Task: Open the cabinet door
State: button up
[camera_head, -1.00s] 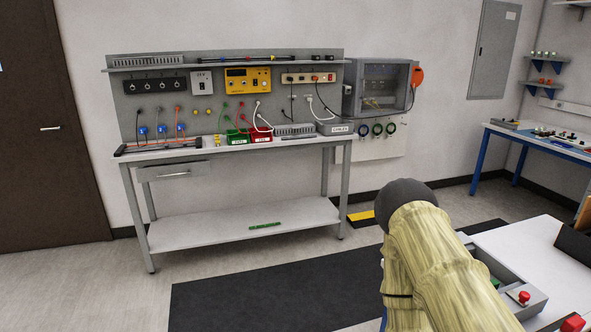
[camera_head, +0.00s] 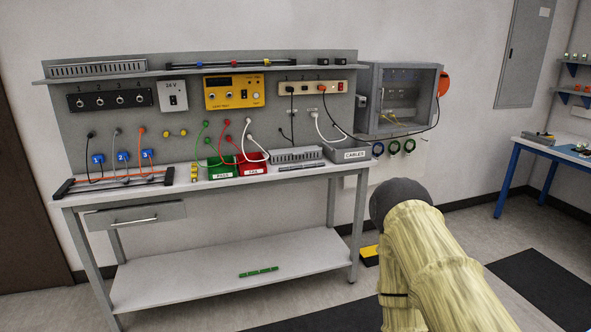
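A grey wall-mounted enclosure (camera_head: 365,118) hangs right of the workbench's back panel. Its front shows wiring and parts inside; I cannot tell whether a clear door covers it. A red-orange round part (camera_head: 444,84) sits on its right side. A flat grey wall cabinet (camera_head: 524,58) is further right, at the upper edge of the view, and its door looks shut. My arm, in a pale yellow cover with a dark rounded end, rises at the lower right, well in front of both. My gripper is not in view.
A grey workbench (camera_head: 225,185) with a drawer (camera_head: 135,217), lower shelf and test gear stands at left and centre, below and left of the enclosure. A blue-legged table (camera_head: 508,175) stands at right. Dark mats lie on open floor between them.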

aim_at(378, 71)
jog(key=i, duration=2.8)
jog(key=z, duration=2.55)
jog(key=i, duration=0.95)
jog(key=u, duration=1.55)
